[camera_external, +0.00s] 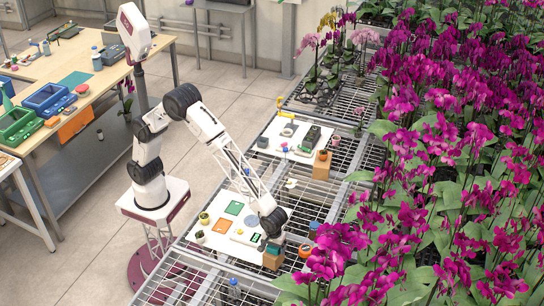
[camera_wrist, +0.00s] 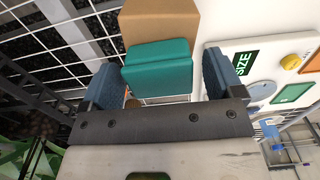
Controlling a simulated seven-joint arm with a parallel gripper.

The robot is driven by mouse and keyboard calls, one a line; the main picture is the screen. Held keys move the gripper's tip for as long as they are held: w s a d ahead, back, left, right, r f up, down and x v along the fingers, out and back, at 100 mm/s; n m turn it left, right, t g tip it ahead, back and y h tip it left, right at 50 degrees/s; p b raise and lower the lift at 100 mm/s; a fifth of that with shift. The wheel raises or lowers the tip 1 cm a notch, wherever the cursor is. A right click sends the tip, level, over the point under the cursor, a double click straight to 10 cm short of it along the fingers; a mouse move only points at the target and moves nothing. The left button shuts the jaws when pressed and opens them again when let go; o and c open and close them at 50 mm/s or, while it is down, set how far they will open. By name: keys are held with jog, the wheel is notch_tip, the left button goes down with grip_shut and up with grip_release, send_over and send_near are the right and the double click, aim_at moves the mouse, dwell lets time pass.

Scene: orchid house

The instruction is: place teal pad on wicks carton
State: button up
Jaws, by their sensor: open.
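The teal pad (camera_wrist: 158,76) is a thick teal block, seen in the wrist view between my gripper's (camera_wrist: 160,84) two blue-grey fingers. The fingers are open, with a narrow gap on each side of the pad. The tan wicks carton (camera_wrist: 160,22) shows just beyond the pad, which overlaps its near part in the picture. The pad seems to rest on the carton, but the contact is hidden. In the external view my gripper (camera_external: 264,245) is low, close over the small tan carton (camera_external: 273,261) at the front edge of the white board. The pad is hard to make out there.
A white board (camera_external: 219,246) lies on the wire-mesh bench (camera_external: 318,192), with a green card (camera_external: 234,208) and an orange card (camera_external: 222,226). An orange-rimmed pot (camera_external: 305,251) stands right of the carton. Magenta orchids (camera_external: 440,180) crowd the right. A SIZE panel (camera_wrist: 262,75) lies beside the right finger.

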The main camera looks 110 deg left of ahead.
notch_tip(320, 180, up, 12)
dwell(0.6)
dwell(0.5)
jog(key=s+a+r+m, duration=0.3)
jog(key=s+a+r, duration=0.15)
jog(key=s, duration=0.35)
jog(key=s+a+r+m+t, duration=0.1)
jog(key=s+a+r+m, duration=0.25)
jog(key=s+r, duration=0.4)
jog(key=s+a+r+m, duration=0.3)
jog(key=s+a+r, duration=0.1)
jog(key=s, duration=0.6)
jog(key=s+a+m, duration=0.3)
jog(key=s+m, duration=0.1)
jog(key=s, duration=0.9)
jog(key=s+a+f+m+t, duration=0.1)
jog(key=s+a+m, duration=0.2)
jog(key=s, duration=1.1)
jog(key=shift+s+m+t, duration=0.25)
jog(key=shift+m+t, duration=0.05)
jog(key=shift+m, duration=0.55)
